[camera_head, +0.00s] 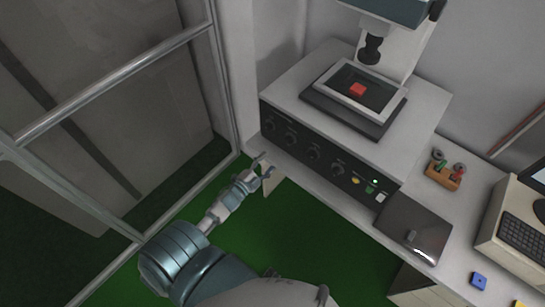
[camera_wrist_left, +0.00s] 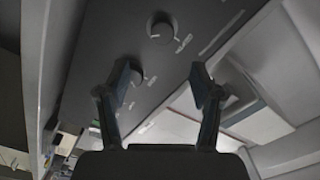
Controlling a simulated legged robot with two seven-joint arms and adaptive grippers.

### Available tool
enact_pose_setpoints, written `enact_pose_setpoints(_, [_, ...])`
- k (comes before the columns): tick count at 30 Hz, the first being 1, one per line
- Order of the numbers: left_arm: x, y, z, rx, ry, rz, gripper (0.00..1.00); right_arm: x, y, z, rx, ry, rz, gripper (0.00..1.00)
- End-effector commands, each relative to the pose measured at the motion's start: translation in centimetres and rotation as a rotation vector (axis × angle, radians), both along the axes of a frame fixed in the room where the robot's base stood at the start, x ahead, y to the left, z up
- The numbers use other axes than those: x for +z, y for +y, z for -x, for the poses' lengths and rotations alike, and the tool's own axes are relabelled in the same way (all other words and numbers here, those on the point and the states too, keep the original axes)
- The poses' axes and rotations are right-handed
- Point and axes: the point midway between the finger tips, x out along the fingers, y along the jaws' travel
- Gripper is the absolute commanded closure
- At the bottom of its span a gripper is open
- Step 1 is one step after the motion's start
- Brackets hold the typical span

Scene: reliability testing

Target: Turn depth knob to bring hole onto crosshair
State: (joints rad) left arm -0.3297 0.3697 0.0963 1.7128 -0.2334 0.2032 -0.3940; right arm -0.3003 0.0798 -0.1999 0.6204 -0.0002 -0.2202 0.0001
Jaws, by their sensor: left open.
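A machine's dark front panel (camera_head: 322,150) carries a row of round knobs, among them a left knob (camera_head: 270,126) and a right knob (camera_head: 338,168). Labels are too small to read, so I cannot tell which is the depth knob. My left gripper (camera_head: 262,168) is open and empty, below and in front of the panel's left part. In the left wrist view its open fingers (camera_wrist_left: 162,78) point at the panel. One knob (camera_wrist_left: 138,77) shows beside the left finger and another (camera_wrist_left: 163,30) lies beyond the fingers. A red block (camera_head: 357,89) sits on the machine's stage. Hole and crosshair are not visible.
A dark column head with a lens (camera_head: 371,49) hangs over the stage. Right of the machine are a wooden holder (camera_head: 444,176), a dark flat box (camera_head: 412,228), a keyboard (camera_head: 522,238) and a monitor edge. A metal-framed cage (camera_head: 120,75) stands left.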

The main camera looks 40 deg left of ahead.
Motion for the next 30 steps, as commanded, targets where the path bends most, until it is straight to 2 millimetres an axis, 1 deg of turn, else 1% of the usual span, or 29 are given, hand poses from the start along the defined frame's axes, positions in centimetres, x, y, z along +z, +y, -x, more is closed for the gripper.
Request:
enact_pose_setpoints(3, [-0.1,0.2,1.7,-0.009,0.006,0.191,0.34,-0.9,0.0,0.1,0.000,0.001,0.000,1.00])
enact_pose_setpoints(9, [0.0,0.4,4.4,-0.010,0.035,0.580,0.34,-2.1,0.0,0.2,0.000,0.003,0.000,1.00])
enact_pose_setpoints(12, [0.1,0.5,5.2,-0.004,0.051,0.708,0.34,-2.4,0.0,0.2,-0.001,0.004,0.000,1.00])
enact_pose_setpoints(16, [0.2,0.5,5.3,0.001,0.060,0.782,0.34,-2.4,0.0,0.3,-0.001,0.004,0.000,1.00])
enact_pose_setpoints(20, [0.3,0.4,3.8,0.001,0.057,0.788,0.34,-2.3,0.1,0.3,-0.001,0.004,0.000,1.00])
enact_pose_setpoints(23, [0.4,0.3,1.8,0.001,0.055,0.787,0.34,-2.3,0.1,0.3,-0.001,0.004,0.000,1.00])
enact_pose_setpoints(30, [0.3,-0.2,-4.0,0.001,0.056,0.787,0.34,-2.4,0.0,0.3,0.000,0.004,0.000,1.00])
